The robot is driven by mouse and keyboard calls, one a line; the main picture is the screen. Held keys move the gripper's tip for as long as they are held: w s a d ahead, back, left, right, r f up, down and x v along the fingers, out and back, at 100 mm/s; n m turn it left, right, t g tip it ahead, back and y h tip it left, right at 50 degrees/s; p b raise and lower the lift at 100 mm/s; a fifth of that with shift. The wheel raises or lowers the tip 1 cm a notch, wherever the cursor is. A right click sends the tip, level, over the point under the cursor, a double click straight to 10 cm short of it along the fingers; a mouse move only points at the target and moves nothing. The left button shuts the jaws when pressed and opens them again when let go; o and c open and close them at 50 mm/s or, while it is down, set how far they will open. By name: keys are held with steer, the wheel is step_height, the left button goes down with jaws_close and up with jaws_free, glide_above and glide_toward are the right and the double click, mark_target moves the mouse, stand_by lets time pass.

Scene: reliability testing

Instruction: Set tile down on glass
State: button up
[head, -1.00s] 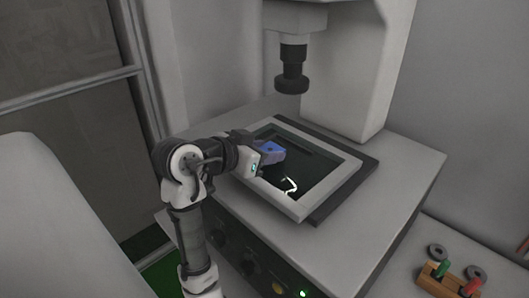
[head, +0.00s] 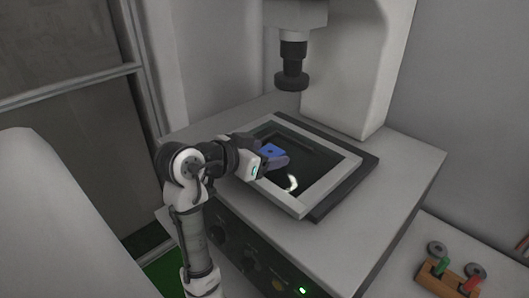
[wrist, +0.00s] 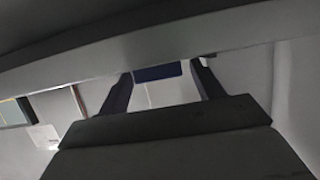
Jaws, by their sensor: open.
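The blue tile (head: 272,151), with a small dark mark on it, is over the dark glass (head: 318,165) of the framed stage, near its left side. My gripper (head: 272,155) is open, reaching in from the left over the pale frame, with the tile between its fingers. One finger shows on the near side of the tile. Whether the tile lies flat on the glass is hard to tell.
The pale frame (head: 335,194) surrounds the glass. A dark lens (head: 292,80) hangs above its back. A wooden block with pegs (head: 445,277) and dark rings (head: 437,248) sit at lower right. The machine's top is clear right of the stage.

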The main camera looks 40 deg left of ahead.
steer(key=d+b+v, duration=0.1)
steer(key=b+v, duration=0.1)
steer(key=v, duration=1)
steer(key=shift+a, duration=0.45)
steer(key=shift+r, duration=0.15)
